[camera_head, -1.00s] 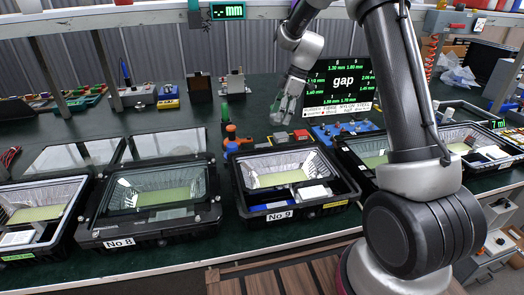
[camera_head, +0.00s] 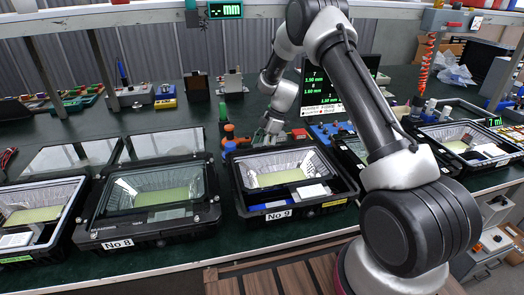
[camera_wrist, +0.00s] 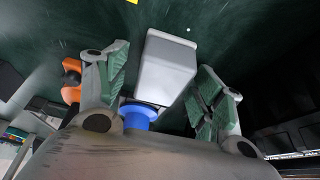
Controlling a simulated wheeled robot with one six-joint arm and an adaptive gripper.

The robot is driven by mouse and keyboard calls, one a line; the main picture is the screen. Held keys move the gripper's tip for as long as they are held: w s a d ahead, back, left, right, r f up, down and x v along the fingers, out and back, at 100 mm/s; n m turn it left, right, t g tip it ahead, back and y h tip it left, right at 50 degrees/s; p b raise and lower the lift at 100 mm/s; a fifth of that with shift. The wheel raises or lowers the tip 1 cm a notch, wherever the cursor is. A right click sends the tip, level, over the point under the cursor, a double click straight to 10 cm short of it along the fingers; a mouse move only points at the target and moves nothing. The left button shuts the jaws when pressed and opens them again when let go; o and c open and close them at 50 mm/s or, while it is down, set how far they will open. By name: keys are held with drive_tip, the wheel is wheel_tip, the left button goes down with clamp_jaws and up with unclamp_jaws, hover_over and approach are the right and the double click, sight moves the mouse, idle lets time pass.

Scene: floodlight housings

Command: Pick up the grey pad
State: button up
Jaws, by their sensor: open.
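In the wrist view a light grey block (camera_wrist: 165,68), which looks like the grey pad, lies on the dark green bench between and beyond the fingers. A blue round part (camera_wrist: 138,116) shows at its near end. My gripper (camera_wrist: 158,95) is open, with one green-padded finger on each side of the block and visible gaps to both. In the head view my gripper (camera_head: 268,133) is low over the bench behind housing No 9 (camera_head: 280,214). The pad cannot be made out clearly there.
An orange item (camera_head: 230,128) stands left of my gripper; it also shows in the wrist view (camera_wrist: 71,80). A red-topped block (camera_head: 300,133) is close on the right. Housing No 8 (camera_head: 118,243) sits to the left. The gap display (camera_head: 325,92) stands behind.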

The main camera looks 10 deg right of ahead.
drive_tip(key=c, duration=1.1)
wheel_tip(320, 180, up, 10)
drive_tip(key=shift+r, duration=0.1)
